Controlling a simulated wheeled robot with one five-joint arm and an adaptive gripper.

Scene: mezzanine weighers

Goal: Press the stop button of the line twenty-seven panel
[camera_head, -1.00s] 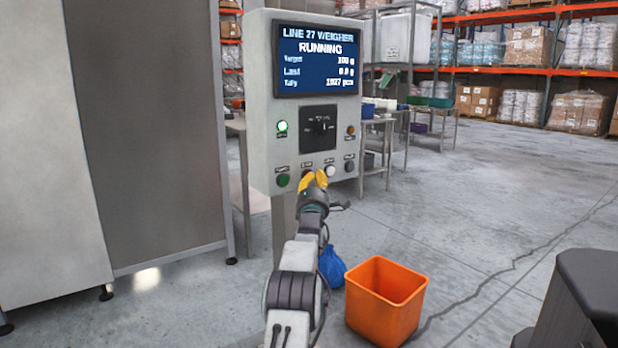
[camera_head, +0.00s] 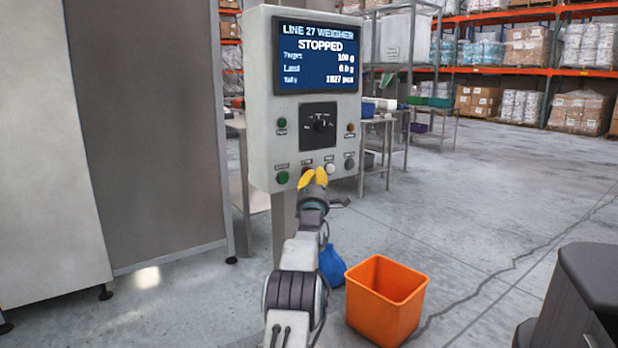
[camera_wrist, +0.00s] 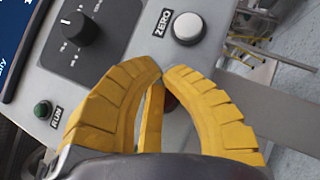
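The line 27 panel (camera_head: 262,100) is a pale grey box on a post. Its screen (camera_head: 317,60) reads LINE 27 WEIGHER, STOPPED. The stop button, in the lower row between a green button (camera_head: 283,178) and the white zero button (camera_head: 330,170), is mostly hidden behind my gripper (camera_head: 313,175). A small dark red patch (camera_wrist: 171,101) shows between the fingers in the wrist view. My gripper's yellow fingers (camera_wrist: 161,72) are closed, tips together and empty, in front of the stop button; contact cannot be told. The run lamp (camera_head: 281,123) is dark.
A black selector knob (camera_head: 319,125) sits above the button row. A grey cabinet (camera_head: 150,130) stands left.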

